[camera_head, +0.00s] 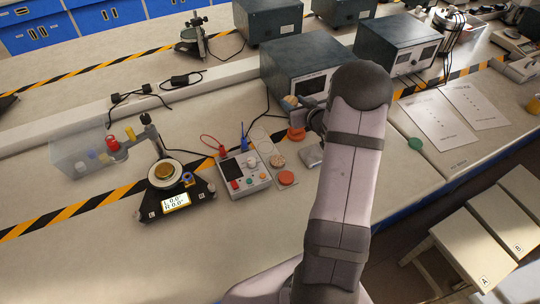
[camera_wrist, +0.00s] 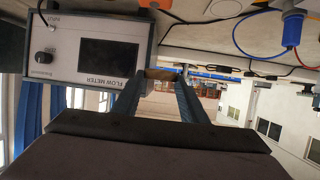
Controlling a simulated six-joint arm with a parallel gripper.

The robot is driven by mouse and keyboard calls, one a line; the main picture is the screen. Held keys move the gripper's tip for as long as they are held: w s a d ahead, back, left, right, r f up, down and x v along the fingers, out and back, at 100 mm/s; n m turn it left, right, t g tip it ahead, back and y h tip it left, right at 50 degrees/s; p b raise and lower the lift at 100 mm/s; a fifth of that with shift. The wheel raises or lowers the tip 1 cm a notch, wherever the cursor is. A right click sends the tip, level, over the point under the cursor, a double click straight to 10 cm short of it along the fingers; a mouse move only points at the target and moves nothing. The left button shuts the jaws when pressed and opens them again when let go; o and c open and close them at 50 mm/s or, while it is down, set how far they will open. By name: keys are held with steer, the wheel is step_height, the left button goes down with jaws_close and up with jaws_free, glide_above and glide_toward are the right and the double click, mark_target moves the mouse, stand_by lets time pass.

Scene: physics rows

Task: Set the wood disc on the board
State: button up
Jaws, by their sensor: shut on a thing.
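My gripper (camera_head: 300,104) is raised over the bench in front of a dark green meter box. It is shut on the wood disc (camera_head: 290,100), a small tan piece at its fingertips. In the wrist view the wood disc (camera_wrist: 160,74) shows as a thin tan edge between the two fingertips (camera_wrist: 164,76). The board (camera_head: 263,143) is a narrow pale plate with round outlines, lying on the bench left of and below my gripper. A speckled tan disc (camera_head: 277,160) and an orange disc (camera_head: 286,178) lie on its nearer part. The wood disc is apart from the board.
A control box (camera_head: 245,174) with leads stands left of the board. An orange disc (camera_head: 296,133) and a grey block (camera_head: 312,155) lie right of it. The flow meter (camera_head: 305,72), also in the wrist view (camera_wrist: 95,45), stands behind. A balance-like device (camera_head: 173,195) is farther left.

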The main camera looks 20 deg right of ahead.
mark_target(271, 151)
steer(key=s+a+f+n+y, duration=0.35)
steer(key=a+n+y, duration=0.2)
steer(key=a, duration=0.45)
steer(key=shift+g+y, duration=0.35)
steer(key=shift+g, duration=0.15)
steer(key=shift+w+d+f+p, duration=0.15)
steer(key=shift+f+p, duration=0.3)
steer(key=shift+f, duration=2.15)
steer(key=shift+w+f+p, duration=0.2)
steer(key=shift+f+p, duration=0.2)
steer(key=shift+f, duration=2.15)
steer(key=shift+f, duration=0.2)
steer(key=o, duration=1)
steer(key=shift+r, duration=0.2)
steer(key=shift+s+d, duration=0.1)
steer(key=b+v, duration=0.2)
steer(key=v, duration=0.9)
steer(key=shift+s+d+r, duration=0.1)
steer(key=shift+s+r, duration=0.1)
steer(key=shift+s, duration=0.1)
